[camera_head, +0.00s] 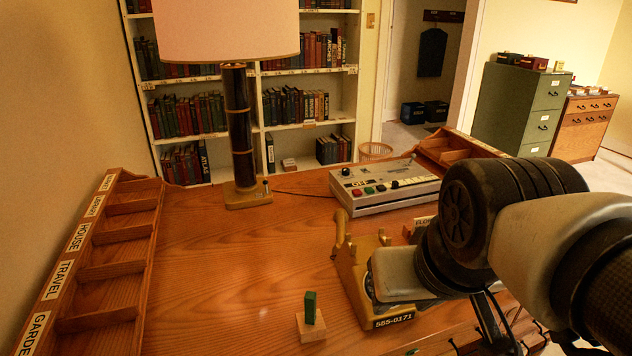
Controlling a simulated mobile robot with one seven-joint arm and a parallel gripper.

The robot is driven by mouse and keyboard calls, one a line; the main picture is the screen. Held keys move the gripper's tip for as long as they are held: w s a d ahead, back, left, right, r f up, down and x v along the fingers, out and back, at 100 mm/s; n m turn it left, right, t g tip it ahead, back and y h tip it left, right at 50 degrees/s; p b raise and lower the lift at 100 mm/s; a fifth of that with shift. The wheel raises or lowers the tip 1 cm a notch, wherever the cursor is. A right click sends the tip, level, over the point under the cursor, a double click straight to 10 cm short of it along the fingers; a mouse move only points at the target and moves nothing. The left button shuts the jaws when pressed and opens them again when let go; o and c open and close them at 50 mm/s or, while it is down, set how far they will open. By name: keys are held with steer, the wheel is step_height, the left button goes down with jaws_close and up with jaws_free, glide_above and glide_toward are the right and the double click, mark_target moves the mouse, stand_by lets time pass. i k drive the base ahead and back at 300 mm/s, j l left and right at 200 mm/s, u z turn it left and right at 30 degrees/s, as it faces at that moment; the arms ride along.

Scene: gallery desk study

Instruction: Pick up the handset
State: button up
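A mustard-yellow telephone (352,272) labelled 555-0171 stands on the wooden desk, right of centre. A rounded yellow piece (340,231) rises at its far left side and looks like one end of the handset; the rest of the handset is hard to make out. My arm comes in from the right and covers the telephone's right part. My gripper (490,322) appears as dark, thin parts below the arm at the lower right, beside the telephone. Its fingertips are not clear, so I cannot tell whether it is open or holds anything.
A small wooden block with a green piece (310,308) stands left of the telephone. A grey control box (385,190) with coloured buttons lies behind it. A lamp (241,140) stands at the back, a labelled wooden rack (110,250) at left. The desk's middle left is clear.

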mark_target(341, 216)
steer(key=l+u, duration=0.1)
steer(key=u, duration=0.3)
steer(key=l+u, duration=0.1)
steer(key=u, duration=0.35)
steer(key=l+u, duration=0.1)
steer(key=u, duration=0.3)
steer(key=l+u, duration=0.1)
steer(key=u, duration=0.75)
steer(key=k+l+z, duration=0.1)
steer(key=z, duration=0.2)
steer(key=l+z, duration=0.5)
steer(key=z, duration=1.35)
